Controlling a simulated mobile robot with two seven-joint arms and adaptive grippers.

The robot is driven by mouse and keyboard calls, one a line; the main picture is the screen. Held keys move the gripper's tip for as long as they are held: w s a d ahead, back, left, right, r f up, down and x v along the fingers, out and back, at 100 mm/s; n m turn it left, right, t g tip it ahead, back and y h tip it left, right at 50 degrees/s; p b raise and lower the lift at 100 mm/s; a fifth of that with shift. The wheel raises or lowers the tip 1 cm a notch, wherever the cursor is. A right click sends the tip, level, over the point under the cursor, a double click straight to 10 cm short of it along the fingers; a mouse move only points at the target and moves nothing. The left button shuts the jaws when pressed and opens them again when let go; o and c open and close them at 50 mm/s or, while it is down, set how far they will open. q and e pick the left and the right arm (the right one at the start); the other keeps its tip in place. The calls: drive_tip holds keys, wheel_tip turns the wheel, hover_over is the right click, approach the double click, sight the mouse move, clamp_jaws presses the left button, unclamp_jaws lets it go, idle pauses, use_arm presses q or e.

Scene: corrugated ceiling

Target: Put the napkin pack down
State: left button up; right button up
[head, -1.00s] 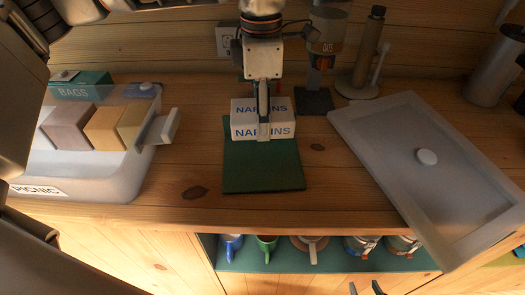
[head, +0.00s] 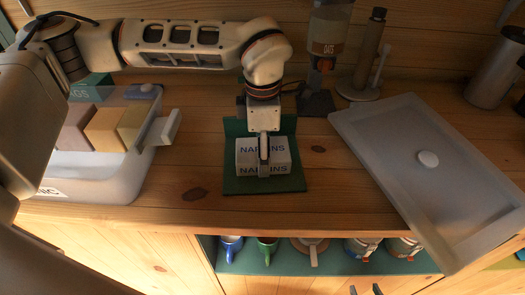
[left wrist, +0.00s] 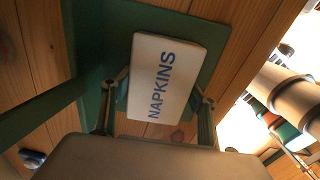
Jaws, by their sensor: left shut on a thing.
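The napkin pack (head: 262,170), a white box with blue "NAPKINS" lettering, is at the green holder (head: 292,184), over its flat base and in front of its upright back. I cannot tell whether it touches the base. My left gripper (head: 264,158) comes down from above and is shut on the pack. In the left wrist view the pack (left wrist: 166,78) sits between the two fingers, with the green base (left wrist: 213,30) behind it. My right gripper (head: 365,290) shows only as two dark fingertips, spread apart and empty, at the bottom edge.
A clear picnic box (head: 115,185) with several blocks stands left. A grey lid (head: 455,210) with a round knob lies right, overhanging the counter's front edge. An oats dispenser (head: 328,35) and paper-towel stand (head: 370,50) are behind. Mugs (head: 267,248) fill a shelf below. Counter beside the holder is clear.

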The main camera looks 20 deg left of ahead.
use_arm(q)
drive_tip(key=shift+f, duration=0.1)
drive_tip(key=o, duration=1.2)
drive_tip(key=shift+c, duration=0.2)
wheel_tip(320, 180, up, 12)
drive_tip(key=shift+s, duration=0.1)
